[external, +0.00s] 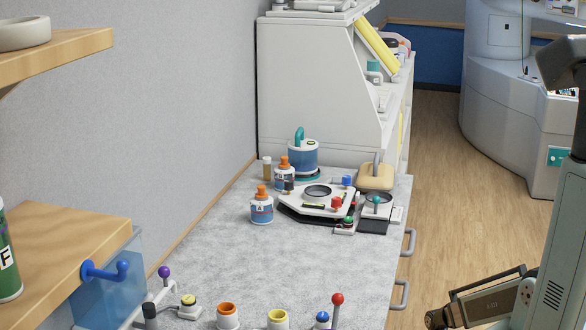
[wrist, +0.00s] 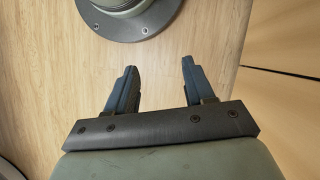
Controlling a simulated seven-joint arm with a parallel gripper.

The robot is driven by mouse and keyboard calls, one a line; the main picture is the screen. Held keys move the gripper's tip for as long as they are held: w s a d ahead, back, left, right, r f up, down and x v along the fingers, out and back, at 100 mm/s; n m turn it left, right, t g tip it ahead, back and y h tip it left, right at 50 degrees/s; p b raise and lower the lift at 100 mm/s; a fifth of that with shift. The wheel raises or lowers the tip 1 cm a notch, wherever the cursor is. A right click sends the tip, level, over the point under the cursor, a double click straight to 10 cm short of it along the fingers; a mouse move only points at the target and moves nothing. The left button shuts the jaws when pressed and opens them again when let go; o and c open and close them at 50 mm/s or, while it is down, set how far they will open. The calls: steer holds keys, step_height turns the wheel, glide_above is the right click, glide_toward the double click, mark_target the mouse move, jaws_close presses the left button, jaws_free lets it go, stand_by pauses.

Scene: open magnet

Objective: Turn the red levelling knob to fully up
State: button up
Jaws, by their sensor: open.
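A red knob (external: 337,202) sits on the near right part of a white levelling plate (external: 318,212) on the grey bench top. A blue knob (external: 347,181) and a dark knob (external: 289,186) are on the same plate, around a round dial in its middle. The red knob's setting is too small to read. My gripper (wrist: 159,66) is open and empty in the wrist view, with two dark blue fingers pointing over the wood floor. In the external view my arm is at the lower right, off the bench and well apart from the plate. The wrist view does not show the knob.
Orange-capped bottles (external: 262,207) and a blue jar (external: 303,156) stand left of and behind the plate. A red-topped lever (external: 338,299) and several coloured knobs line the near bench edge. Drawer handles (external: 408,242) stick out on the right side. The bench middle is clear.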

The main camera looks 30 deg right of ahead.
steer(key=w+d+r+m+t+y, duration=0.1)
steer(key=w+d+r+m, duration=0.3)
steer(key=w+d, duration=0.4)
steer(key=w+d+r+m+t, duration=0.2)
steer(key=w+d+r+m, duration=0.3)
steer(key=w, duration=0.4)
steer(key=w+d+r+m+t+y, duration=0.1)
steer(key=w+d+r+m, duration=0.25)
steer(key=w+d, duration=0.5)
steer(key=w+d+r+m+t, duration=0.2)
steer(key=w+d+r+m, duration=0.3)
steer(key=r, duration=0.5)
steer(key=w+d+r+m+t, duration=0.1)
steer(key=w+d+r+m, duration=0.2)
steer(key=w+d+r, duration=0.55)
step_height(320, 180, up, 37)
steer(key=n, duration=0.3)
glide_above(337, 198)
steer(key=s+d, duration=0.3)
steer(key=d, duration=0.2)
steer(key=shift+t, duration=0.3)
steer(key=x, duration=1.3)
steer(key=shift+a+f, duration=0.2)
steer(key=shift+a, duration=0.1)
